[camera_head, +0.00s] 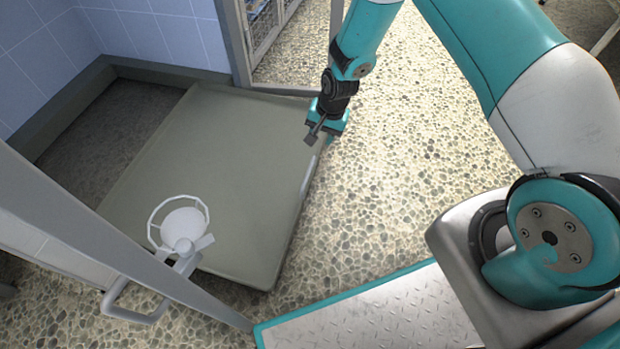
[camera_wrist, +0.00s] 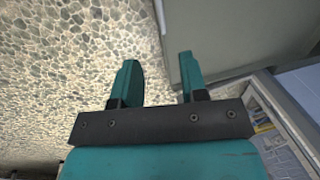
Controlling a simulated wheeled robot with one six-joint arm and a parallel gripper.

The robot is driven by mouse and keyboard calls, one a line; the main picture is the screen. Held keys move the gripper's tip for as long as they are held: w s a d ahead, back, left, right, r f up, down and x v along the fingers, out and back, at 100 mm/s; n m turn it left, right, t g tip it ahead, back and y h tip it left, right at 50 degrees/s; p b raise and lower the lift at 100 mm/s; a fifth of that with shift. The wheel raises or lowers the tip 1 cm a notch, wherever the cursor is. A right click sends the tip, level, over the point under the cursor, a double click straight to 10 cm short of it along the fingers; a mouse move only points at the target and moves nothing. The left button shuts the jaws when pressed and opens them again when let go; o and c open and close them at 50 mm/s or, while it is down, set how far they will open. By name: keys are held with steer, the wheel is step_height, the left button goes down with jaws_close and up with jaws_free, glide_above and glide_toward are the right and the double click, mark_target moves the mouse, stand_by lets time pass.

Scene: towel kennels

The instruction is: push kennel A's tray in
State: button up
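A flat grey-green tray (camera_head: 215,165) lies in the head view, partly slid out of a kennel (camera_head: 110,115) on the left. It sits askew, and a light handle (camera_head: 307,176) is on its right-hand front edge. No letter can be read on the kennel. My gripper (camera_head: 322,136) is just off that front edge, near its far corner and beyond the handle. In the wrist view my gripper (camera_wrist: 159,76) has its two fingers apart with nothing between them. The tray (camera_wrist: 215,38) shows there at the upper right, beside one finger. I cannot tell whether they touch.
A white round bowl (camera_head: 184,224) in a ring holder hangs on the open kennel door (camera_head: 75,215) at the near left, over the tray's near side. A post (camera_head: 235,40) stands at the tray's far side. Pebbled floor (camera_head: 385,170) is clear right of the tray.

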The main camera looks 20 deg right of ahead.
mark_target(309, 171)
steer(key=a+f+b, duration=0.1)
steer(key=f+b, duration=0.2)
steer(key=f, duration=0.3)
steer(key=w+f+b, duration=0.1)
steer(key=f+b, duration=0.1)
steer(key=f, duration=0.3)
steer(key=w+a+f+b, duration=0.1)
steer(key=f+b, duration=0.2)
steer(key=f, duration=0.3)
steer(key=shift+a+f+b, duration=0.3)
steer(key=shift+f, duration=0.05)
jaws_close()
